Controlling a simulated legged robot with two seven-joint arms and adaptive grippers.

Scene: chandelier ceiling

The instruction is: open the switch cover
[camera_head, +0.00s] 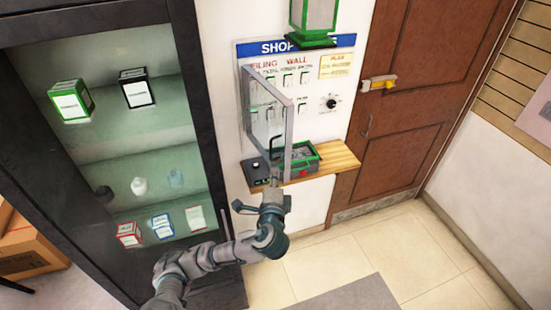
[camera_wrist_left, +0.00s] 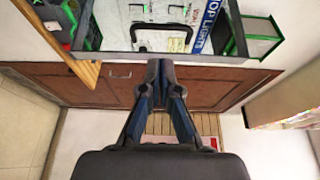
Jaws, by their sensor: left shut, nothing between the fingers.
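The switch cover (camera_head: 288,135) is a clear, grey-framed panel standing out at an angle from the switch board (camera_head: 326,75) on the wall. It is partly open, with its left side near the board. Its black handle shows in the left wrist view (camera_wrist_left: 161,28). Several switches and a round dial (camera_head: 331,102) show on the board. My left gripper (camera_head: 272,186) is just below the cover in the head view. In the left wrist view its fingers (camera_wrist_left: 160,68) are shut together and empty, close to the cover's frame and handle. My right gripper is not in view.
A wooden shelf (camera_head: 335,160) below the board holds a green-edged tray (camera_head: 312,150) and a dark box (camera_head: 256,170). A green lantern (camera_head: 316,15) hangs above. A glass-fronted cabinet (camera_head: 205,95) stands left and a brown door (camera_head: 400,125) right. Floor is clear at lower right.

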